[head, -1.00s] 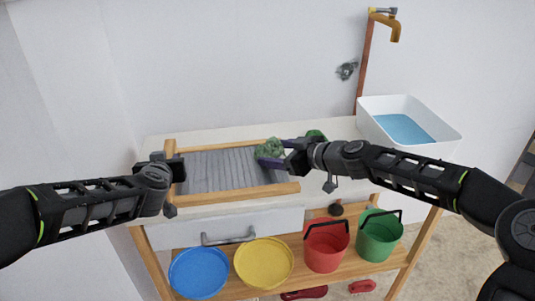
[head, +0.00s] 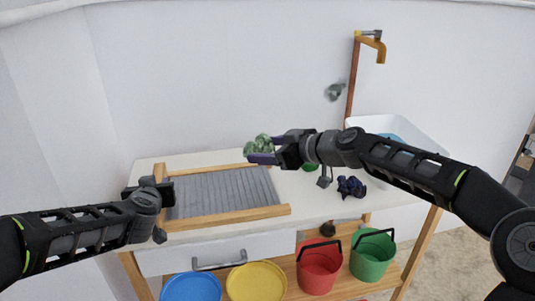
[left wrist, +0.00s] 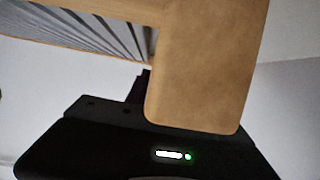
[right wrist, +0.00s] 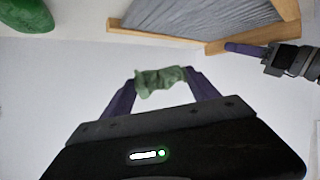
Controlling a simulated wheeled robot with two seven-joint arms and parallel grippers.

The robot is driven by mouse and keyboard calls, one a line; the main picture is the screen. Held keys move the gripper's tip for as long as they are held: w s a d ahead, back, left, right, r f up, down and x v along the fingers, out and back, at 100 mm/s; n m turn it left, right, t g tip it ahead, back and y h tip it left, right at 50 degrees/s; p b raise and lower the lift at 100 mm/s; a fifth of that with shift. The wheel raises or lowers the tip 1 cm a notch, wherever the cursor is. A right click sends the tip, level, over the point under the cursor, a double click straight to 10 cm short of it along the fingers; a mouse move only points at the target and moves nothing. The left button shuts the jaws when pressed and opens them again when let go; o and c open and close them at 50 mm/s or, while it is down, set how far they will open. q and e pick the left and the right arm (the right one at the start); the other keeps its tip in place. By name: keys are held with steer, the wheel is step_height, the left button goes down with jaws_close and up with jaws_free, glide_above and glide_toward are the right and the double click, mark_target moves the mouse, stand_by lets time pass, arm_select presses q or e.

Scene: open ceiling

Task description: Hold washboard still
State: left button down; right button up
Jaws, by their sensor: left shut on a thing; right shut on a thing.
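The washboard (head: 225,192) lies on the white counter, a grey ribbed plate in a wooden frame; it also shows in the left wrist view (left wrist: 85,28) and the right wrist view (right wrist: 190,17). My left gripper (head: 160,190) is shut on the left side of its wooden frame. The fingers are mostly hidden behind the wood in the left wrist view. My right gripper (head: 262,152) is shut on a crumpled green cloth (right wrist: 160,82) and holds it above the washboard's far right corner, apart from the board.
A green object (right wrist: 25,14) and a dark blue crumpled cloth (head: 351,187) lie on the counter (head: 310,205) to the right. A white basin (head: 425,138) with water stands at the far right. Red (head: 319,268) and green (head: 371,258) buckets and blue and yellow basins sit below.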

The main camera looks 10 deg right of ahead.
arm_select(q)
steer(key=shift+d, duration=0.1)
steer(key=c, duration=1)
jaws_free()
steer(key=shift+s, duration=0.1)
steer(key=v, duration=1.2)
